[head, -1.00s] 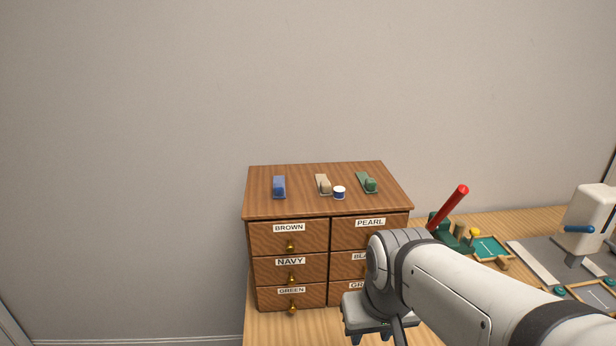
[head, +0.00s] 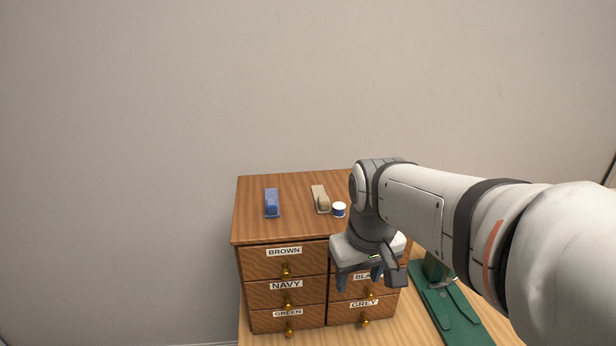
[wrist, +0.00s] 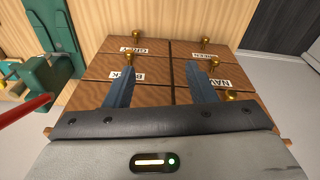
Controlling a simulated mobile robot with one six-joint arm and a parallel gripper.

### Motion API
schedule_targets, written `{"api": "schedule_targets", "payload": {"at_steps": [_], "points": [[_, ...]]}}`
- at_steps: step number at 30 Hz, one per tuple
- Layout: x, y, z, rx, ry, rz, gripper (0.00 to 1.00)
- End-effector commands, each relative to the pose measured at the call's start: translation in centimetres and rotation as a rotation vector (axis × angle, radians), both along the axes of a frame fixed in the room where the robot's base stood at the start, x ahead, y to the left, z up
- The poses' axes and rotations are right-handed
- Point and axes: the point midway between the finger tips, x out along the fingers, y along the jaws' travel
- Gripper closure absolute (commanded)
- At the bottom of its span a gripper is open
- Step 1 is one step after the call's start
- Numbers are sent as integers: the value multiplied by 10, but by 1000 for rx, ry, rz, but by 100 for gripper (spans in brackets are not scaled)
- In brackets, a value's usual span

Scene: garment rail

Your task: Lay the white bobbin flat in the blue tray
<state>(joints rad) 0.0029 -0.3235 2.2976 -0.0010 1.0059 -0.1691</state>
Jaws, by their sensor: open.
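A small white round piece with a dark blue band (head: 339,210), which may be the white bobbin, stands on top of the wooden drawer cabinet. No clear blue tray shows; a blue object (head: 272,203) sits on the cabinet top at the left, too small to tell its form. My gripper (head: 370,284) is open and points down in front of the cabinet's right drawers, below and to the right of the white piece in the head view. In the wrist view my empty gripper (wrist: 160,67) shows its two blue-grey fingers apart before the drawer fronts.
A beige object (head: 320,199) stands beside the white piece. The cabinet (head: 255,228) has labelled drawers with protruding brass knobs. A green stand (head: 462,325) lies on the bench at right. A red rod (wrist: 22,111) shows at the wrist view's left. My arm hides the bench's far right.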

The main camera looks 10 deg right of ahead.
Motion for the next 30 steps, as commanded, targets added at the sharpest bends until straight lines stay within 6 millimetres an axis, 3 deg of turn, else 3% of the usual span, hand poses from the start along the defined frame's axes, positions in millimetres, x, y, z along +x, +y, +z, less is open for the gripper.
{"api": "schedule_targets", "payload": {"at_steps": [1,6,9,13,19,30], "points": [[23,1,30,-9,20,59,49],[89,4,86,-32,88,277,49],[120,5,108,-38,119,384,49],[147,7,124,-41,146,481,49],[160,8,123,-42,162,537,49],[156,4,77,-42,163,537,49]]}}
